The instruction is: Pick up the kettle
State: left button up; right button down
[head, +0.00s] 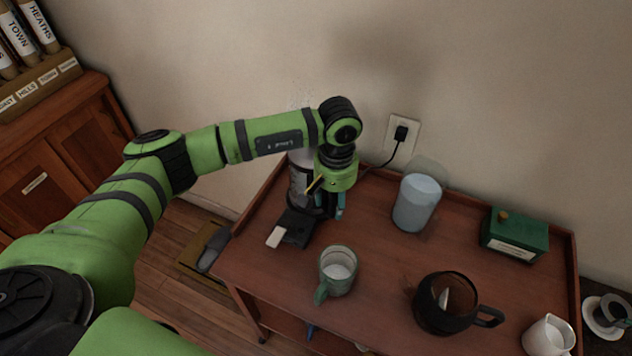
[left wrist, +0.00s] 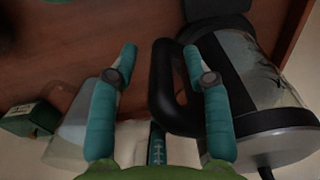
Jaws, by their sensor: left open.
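The kettle (head: 299,182) stands on its black base (head: 292,229) at the left of the wooden cart top, mostly hidden behind my left gripper (head: 336,207). In the left wrist view the kettle (left wrist: 255,85) has a clear body with dark bands and a black loop handle (left wrist: 163,90). My left gripper (left wrist: 160,57) is open, pointing down, with its teal fingers on either side of the handle. I cannot tell whether a finger touches it. My right gripper is not in view.
On the cart (head: 375,262) are a green mug (head: 337,272), a pale canister (head: 417,203), a green box (head: 514,235), a dark glass pot (head: 446,303) and a white jug (head: 549,338). A cord runs to the wall outlet (head: 402,135). Bare wood lies between the mug and canister.

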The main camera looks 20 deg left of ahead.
pick_arm(q)
notch_tip(320, 180, down, 2)
jog(key=shift+w+f, duration=0.1)
jog(key=shift+f, duration=0.2)
grip_shut()
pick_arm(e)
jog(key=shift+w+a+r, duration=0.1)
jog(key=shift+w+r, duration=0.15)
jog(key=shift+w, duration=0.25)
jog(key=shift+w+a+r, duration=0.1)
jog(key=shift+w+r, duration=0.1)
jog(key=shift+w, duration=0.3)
pick_arm(q)
jog(key=shift+w+r, duration=0.2)
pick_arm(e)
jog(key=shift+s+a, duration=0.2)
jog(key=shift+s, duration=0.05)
